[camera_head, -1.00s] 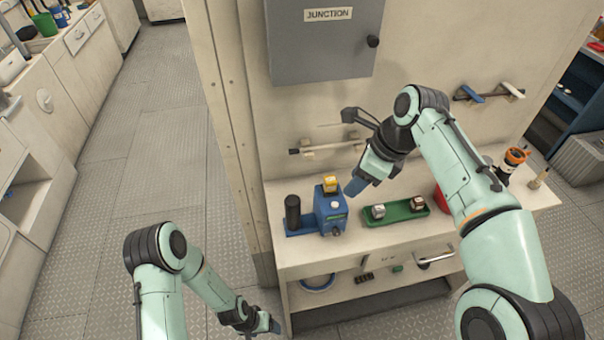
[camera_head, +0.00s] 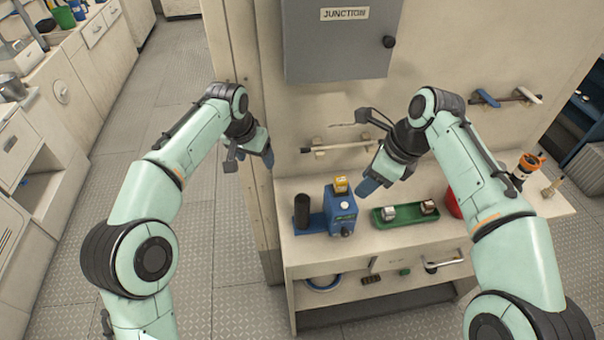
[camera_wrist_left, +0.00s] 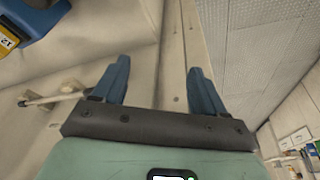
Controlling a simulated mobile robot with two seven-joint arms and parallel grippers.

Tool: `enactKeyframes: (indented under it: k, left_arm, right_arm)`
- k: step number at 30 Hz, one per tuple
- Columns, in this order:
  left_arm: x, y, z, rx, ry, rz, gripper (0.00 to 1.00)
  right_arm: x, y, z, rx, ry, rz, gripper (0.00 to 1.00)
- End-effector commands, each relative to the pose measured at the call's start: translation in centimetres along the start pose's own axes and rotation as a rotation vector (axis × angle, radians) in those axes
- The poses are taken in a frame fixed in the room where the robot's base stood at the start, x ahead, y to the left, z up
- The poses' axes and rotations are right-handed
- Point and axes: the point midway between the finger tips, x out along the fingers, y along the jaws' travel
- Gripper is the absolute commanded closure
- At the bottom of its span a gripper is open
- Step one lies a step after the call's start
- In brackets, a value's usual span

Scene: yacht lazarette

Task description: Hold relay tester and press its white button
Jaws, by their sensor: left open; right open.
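The relay tester appears to be the blue device (camera_head: 341,214) with a yellow block on top, standing upright on the bench. A black cylinder stands on its blue base at the left. My left gripper (camera_head: 268,160) is open and empty, raised above and left of the device. In the left wrist view its two blue fingers (camera_wrist_left: 158,80) are apart, and part of the blue device (camera_wrist_left: 38,18) shows at the top left. My right gripper (camera_head: 368,187) hangs open just right of the device, seemingly apart from it.
A green tray (camera_head: 383,224) with two small metal-like parts lies to the right of the device. A red container (camera_head: 453,204) and an orange-topped bottle (camera_head: 527,165) stand further right. A grey JUNCTION box (camera_head: 338,50) hangs on the wall above. Handles are mounted on the wall.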

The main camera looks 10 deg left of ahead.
Motion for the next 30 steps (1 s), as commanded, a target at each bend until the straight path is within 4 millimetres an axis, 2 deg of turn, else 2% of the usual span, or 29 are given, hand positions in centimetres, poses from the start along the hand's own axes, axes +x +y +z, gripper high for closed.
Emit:
enactKeyframes:
  k: [1, 3, 6, 9, 12, 17, 20, 30]
  left_arm:
    - [-0.6, 3.4, 0.1, -0.041, -0.052, 0.017, 0.28]
    - [-1.1, 6.4, 0.7, -0.119, -0.119, 0.017, 0.28]
    - [-2.1, 9.8, 1.6, -0.213, -0.193, -0.001, 0.28]
    - [-3.0, 12.1, 2.4, -0.282, -0.245, -0.024, 0.28]
    - [-3.5, 13.3, 2.9, -0.324, -0.274, -0.043, 0.28]
    - [-3.0, 13.8, 3.4, -0.348, -0.292, -0.057, 0.28]
    - [-1.8, 13.8, 3.8, -0.348, -0.292, -0.057, 0.28]
    - [4.6, 13.7, 5.8, -0.347, -0.293, -0.056, 0.28]
  right_arm:
    - [0.0, 0.0, 0.0, 0.0, 0.0, 0.0, 0.57]
    - [0.0, 0.0, 0.0, -0.001, 0.0, 0.0, 0.57]
    - [0.0, 0.0, 0.0, 0.0, 0.0, 0.0, 0.57]
    - [0.0, 0.0, 0.0, 0.0, 0.0, 0.0, 0.57]
    - [0.0, 0.0, 0.0, 0.0, 0.0, 0.0, 0.57]
    - [0.0, 0.0, 0.0, -0.001, 0.0, 0.0, 0.57]
    - [0.0, 0.0, 0.0, -0.001, 0.0, 0.0, 0.57]
    - [0.0, 0.0, 0.0, -0.001, 0.0, 0.0, 0.57]
